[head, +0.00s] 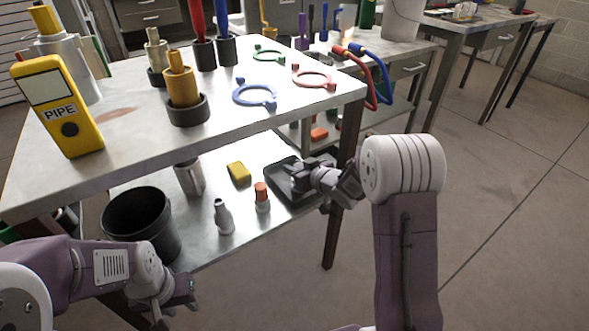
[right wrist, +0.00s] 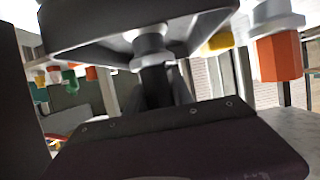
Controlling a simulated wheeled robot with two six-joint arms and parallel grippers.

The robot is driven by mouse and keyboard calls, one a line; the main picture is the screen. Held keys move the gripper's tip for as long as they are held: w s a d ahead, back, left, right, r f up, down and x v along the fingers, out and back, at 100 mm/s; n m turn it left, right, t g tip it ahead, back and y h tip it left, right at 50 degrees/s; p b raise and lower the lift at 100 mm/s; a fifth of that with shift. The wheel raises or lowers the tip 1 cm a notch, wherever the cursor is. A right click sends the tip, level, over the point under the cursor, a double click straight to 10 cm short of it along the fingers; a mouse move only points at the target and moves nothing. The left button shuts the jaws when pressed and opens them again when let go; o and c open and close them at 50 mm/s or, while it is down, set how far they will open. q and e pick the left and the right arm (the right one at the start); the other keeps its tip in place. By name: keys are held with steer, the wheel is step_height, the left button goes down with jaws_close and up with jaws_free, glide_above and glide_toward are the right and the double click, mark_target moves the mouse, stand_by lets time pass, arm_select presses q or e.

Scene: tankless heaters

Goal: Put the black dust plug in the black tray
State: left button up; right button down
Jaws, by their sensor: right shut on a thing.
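The black tray (head: 276,184) lies on the lower shelf at its right end. My right gripper (head: 303,174) is over the tray and shut on a small dark piece, which I take to be the black dust plug (head: 297,168). In the right wrist view, which looks upside down, a dark plug (right wrist: 157,84) with a grey collar overlaps the tray (right wrist: 85,30). I cannot tell whether it touches the tray floor. My left gripper (head: 182,291) is at the lower left, away from the tray; its jaw opening is unclear.
On the shelf near the tray are an orange-capped fitting (head: 262,198), a grey fitting (head: 222,216), a yellow block (head: 239,173) and a black bucket (head: 140,222). The upper tabletop (head: 130,110) overhangs the shelf, and a table leg (head: 336,220) stands close to my right arm.

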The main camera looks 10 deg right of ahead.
steer(key=c, duration=1.1)
jaws_free()
steer(key=shift+f, duration=0.1)
steer(key=shift+r, duration=0.3)
steer(key=p+v, duration=0.5)
steer(key=v, duration=0.6)
steer(key=s+d+f+m+g+h, duration=0.3)
steer(key=s+f+g+h, duration=0.2)
steer(key=s+f, duration=0.15)
steer(key=s+a+f+g, duration=0.1)
steer(key=s+a+g, duration=0.1)
steer(key=s, duration=0.5)
steer(key=s+a+f+m+g, duration=0.1)
steer(key=s+a+g, duration=0.1)
steer(key=s+g, duration=0.2)
steer(key=s, duration=0.3)
steer(key=shift+s+a+g+y, duration=0.3)
steer(key=shift+s+a, duration=0.05)
steer(key=shift+s, duration=0.1)
